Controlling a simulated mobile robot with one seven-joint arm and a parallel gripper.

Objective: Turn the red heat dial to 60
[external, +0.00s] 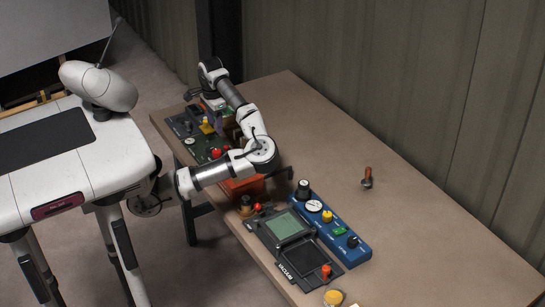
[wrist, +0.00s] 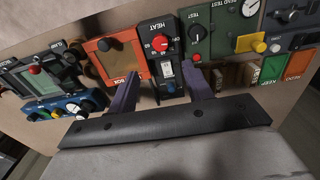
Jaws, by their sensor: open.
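The red heat dial (wrist: 160,43) sits on a dark panel (wrist: 175,90) marked HEAT, near the top middle of the wrist view. Small white figures ring it; its exact setting is too small to read. My gripper (wrist: 162,74) is open, its two purple fingers well apart and empty. In the picture the dial lies just above the gap between the fingertips, with no contact visible. In the external view my gripper (external: 216,107) is over the far part of the bench. A red knob (external: 217,153) shows beside my arm there; I cannot tell whether it is the heat dial.
An orange box (wrist: 112,60) stands left of the heat panel and a green test panel (wrist: 225,42) right of it. A blue panel with knobs (external: 331,230) and a green-screen device (external: 287,225) are nearer. The bench's right side is mostly clear.

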